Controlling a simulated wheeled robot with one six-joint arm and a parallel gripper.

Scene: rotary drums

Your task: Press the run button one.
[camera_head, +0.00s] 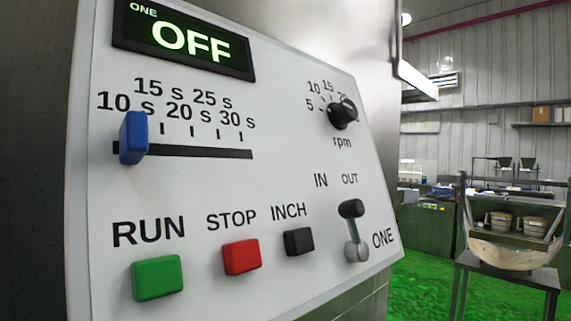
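The green RUN button (157,278) sits at the lower left of a white control panel (290,180), below the word RUN. The panel carries the label ONE, and its display (185,40) at the top reads OFF in lit letters. To the right of the RUN button are the red STOP button (241,257) and the black INCH button (299,242). My gripper does not show in this view, so its state and its distance from the button are hidden.
A blue slider (133,138) stands at the left end of its slot, near 10 s. A black rpm knob (342,114) and an IN/OUT lever (353,230) are on the panel's right. Beyond, a metal stand (510,275) is on the green floor (425,275).

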